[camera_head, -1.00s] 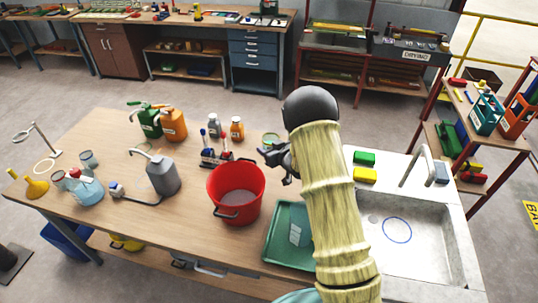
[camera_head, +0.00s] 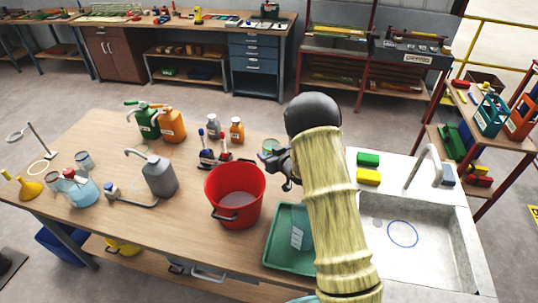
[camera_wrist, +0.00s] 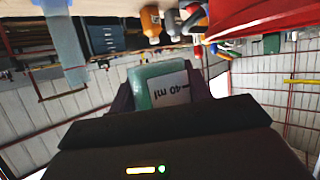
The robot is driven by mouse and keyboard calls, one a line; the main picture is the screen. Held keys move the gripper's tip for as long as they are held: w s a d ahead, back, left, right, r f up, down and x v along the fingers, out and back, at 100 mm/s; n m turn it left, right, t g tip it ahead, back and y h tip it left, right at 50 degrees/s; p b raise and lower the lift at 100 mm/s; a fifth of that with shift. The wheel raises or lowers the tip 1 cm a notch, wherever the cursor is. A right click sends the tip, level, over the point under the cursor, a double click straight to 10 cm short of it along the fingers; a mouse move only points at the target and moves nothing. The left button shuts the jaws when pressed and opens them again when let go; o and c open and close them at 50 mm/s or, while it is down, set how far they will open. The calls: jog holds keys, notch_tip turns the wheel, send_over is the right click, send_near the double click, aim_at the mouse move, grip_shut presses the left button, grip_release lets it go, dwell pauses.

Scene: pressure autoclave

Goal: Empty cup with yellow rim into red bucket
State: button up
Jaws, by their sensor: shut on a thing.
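My gripper (camera_head: 268,155) is shut on a small cup (camera_head: 270,145), just behind and right of the red bucket. In the wrist view, which is upside down, the cup (camera_wrist: 163,88) sits between the fingers, looks greenish and bears an inverted "40 ml" label. Its rim colour is not clear.
A green tray (camera_head: 270,255) holding a labelled container lies right of the bucket. A sink (camera_head: 430,240) is at right.

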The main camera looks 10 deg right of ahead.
jog(key=shift+s+a+r+n+t+b, duration=0.2)
jog(key=shift+s+a+n+t+b, duration=0.25)
jog(key=shift+b, duration=0.45)
jog(key=s+a+r+n+t+h+b, duration=0.1)
jog(key=a+r+n, duration=0.2)
jog(key=r, duration=0.7)
jog(key=shift+s+r+h, duration=0.15)
jog(key=shift+s+h, duration=0.2)
jog(key=shift+h, duration=0.05)
dwell(1.5)
jog(key=shift+w+d+f+n+t+b, duration=0.1)
jog(key=shift+f+n+t+b, duration=0.4)
jog(key=shift+b, duration=1.2)
jog(key=shift+w+d+f+n+h+b, duration=0.1)
jog(key=shift+f+n+h+b, duration=0.4)
jog(key=shift+b, duration=1)
jog(key=shift+f+n+t+b, duration=0.35)
jog(key=shift+b, duration=0.85)
jog(key=shift+d+f+n+t+b, duration=0.1)
jog(key=shift+n+t+b, duration=0.5)
jog(key=shift+b, duration=1.2)
